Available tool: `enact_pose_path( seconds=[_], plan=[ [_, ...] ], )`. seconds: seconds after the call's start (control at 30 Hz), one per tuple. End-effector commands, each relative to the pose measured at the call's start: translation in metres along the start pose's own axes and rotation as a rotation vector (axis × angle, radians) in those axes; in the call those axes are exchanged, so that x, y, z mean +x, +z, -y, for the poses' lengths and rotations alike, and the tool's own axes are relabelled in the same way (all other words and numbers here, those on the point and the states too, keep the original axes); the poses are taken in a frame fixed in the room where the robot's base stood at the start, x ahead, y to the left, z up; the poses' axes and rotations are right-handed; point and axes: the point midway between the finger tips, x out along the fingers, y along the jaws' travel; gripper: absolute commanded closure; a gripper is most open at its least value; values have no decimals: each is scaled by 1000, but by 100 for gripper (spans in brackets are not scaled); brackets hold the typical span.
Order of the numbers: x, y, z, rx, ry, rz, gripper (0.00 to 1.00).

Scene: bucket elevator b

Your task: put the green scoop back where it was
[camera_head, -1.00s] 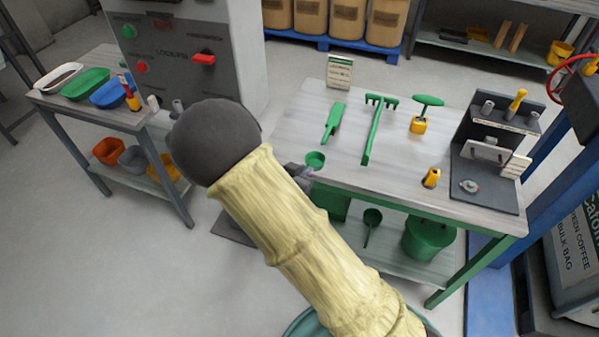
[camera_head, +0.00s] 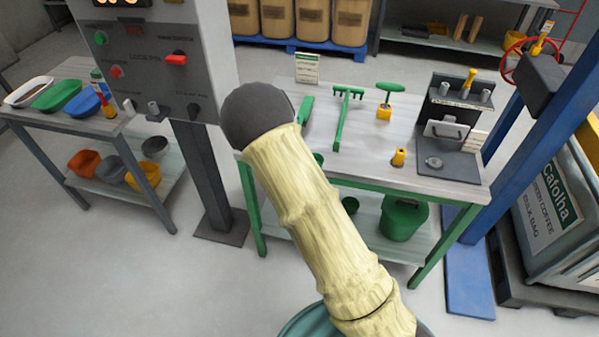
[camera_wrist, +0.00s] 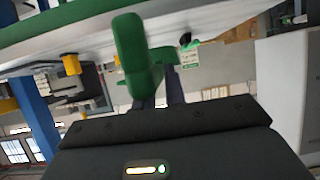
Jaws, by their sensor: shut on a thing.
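The green scoop (camera_wrist: 131,45) fills the upper middle of the wrist view, held between the dark fingers of my gripper (camera_wrist: 158,90). My gripper is shut on it. In the head view my arm hides the gripper, and only a sliver of the scoop (camera_head: 318,158) shows beside the arm, near the front edge of the work table (camera_head: 425,185). I cannot tell whether the scoop touches the table. Another dark green scoop-like tool (camera_head: 350,205) is below the tabletop, partly hidden by my arm.
On the table are a green hand tool (camera_head: 305,108), a green rake (camera_head: 341,120), a green T-handle tool (camera_head: 386,97) and a dark stand (camera_head: 450,150). A green bucket (camera_head: 403,217) stands below. A grey control cabinet (camera_head: 150,65) and side table (camera_head: 60,115) are at left.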

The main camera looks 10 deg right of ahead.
Motion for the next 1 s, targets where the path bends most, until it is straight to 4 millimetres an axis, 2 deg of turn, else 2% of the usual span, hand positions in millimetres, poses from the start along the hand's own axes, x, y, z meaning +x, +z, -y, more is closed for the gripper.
enact_pose_path(
  seconds=[0.03, 0.2, 0.3, 0.4, 0.5, 1.0],
  plan=[
    [7, 8, -12, -14, -17, 6, 100],
    [22, 42, -41, -75, -138, 10, 100],
    [23, 64, -51, -106, -210, 9, 100],
    [21, 77, -56, -125, -253, 5, 100],
    [20, 82, -58, -133, -273, 2, 100],
    [20, 82, -57, -134, -276, 0, 100]
  ],
)
